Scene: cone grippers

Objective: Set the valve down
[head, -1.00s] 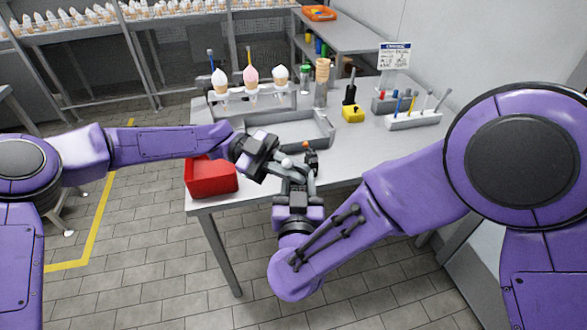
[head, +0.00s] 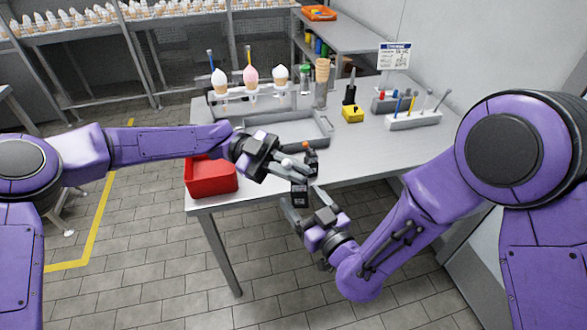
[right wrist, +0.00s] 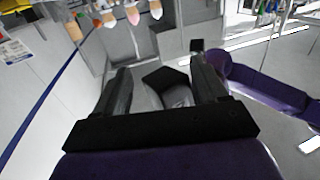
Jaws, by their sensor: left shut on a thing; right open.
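The valve (head: 293,171) is a small grey piece beyond the front edge of the table (head: 345,160), partly hidden by my gripper. My left gripper (head: 283,167) is shut on it and holds it up, in front of the red bin's right side. My right gripper (head: 308,212) is open and empty, below and slightly right of the valve. In the right wrist view the two dark fingers of my right gripper (right wrist: 165,88) stand apart. A grey and black form shows between or beyond them; I cannot tell whether it is the valve or my left gripper.
A red bin (head: 212,182) stands at the table's front left corner. Behind it are a grey tray (head: 322,128) and a rack with several cones (head: 251,78). A yellow block (head: 353,115) and a grey tool holder (head: 413,121) stand farther right. The table's front right is clear.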

